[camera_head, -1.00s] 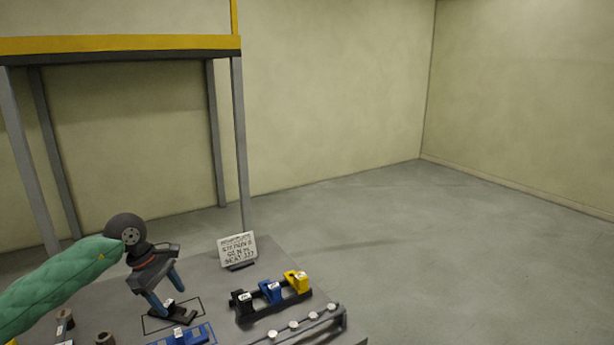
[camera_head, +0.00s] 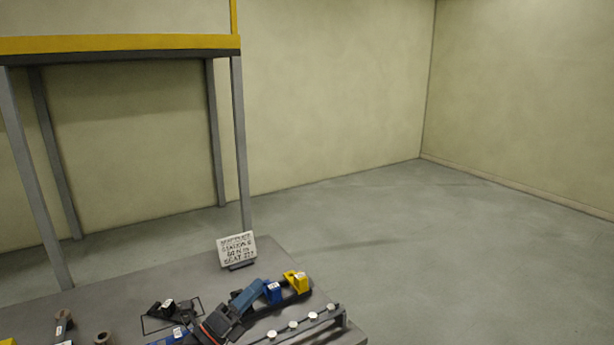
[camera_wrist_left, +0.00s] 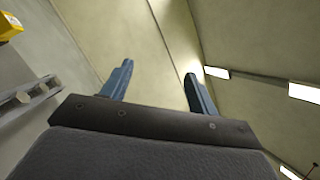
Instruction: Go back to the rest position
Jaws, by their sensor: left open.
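My left gripper (camera_head: 258,290) is low in the head view, in front of the rack of blocks, its blue fingers pointing up and to the right. In the left wrist view the two fingers (camera_wrist_left: 158,75) stand wide apart with nothing between them, facing the walls and ceiling lights. A black piece (camera_head: 164,308) lies in the outlined rectangle on the table. In the rack, a blue block (camera_head: 272,291) and a yellow block (camera_head: 297,281) show; the rack's left end is hidden behind my gripper. My right gripper is not in view.
A lettered sign (camera_head: 237,249) stands on the grey table (camera_head: 100,302). A rail with pale round knobs (camera_head: 293,325) runs along the right front. A yellow-topped frame (camera_head: 120,45) stands behind; the floor at right is clear.

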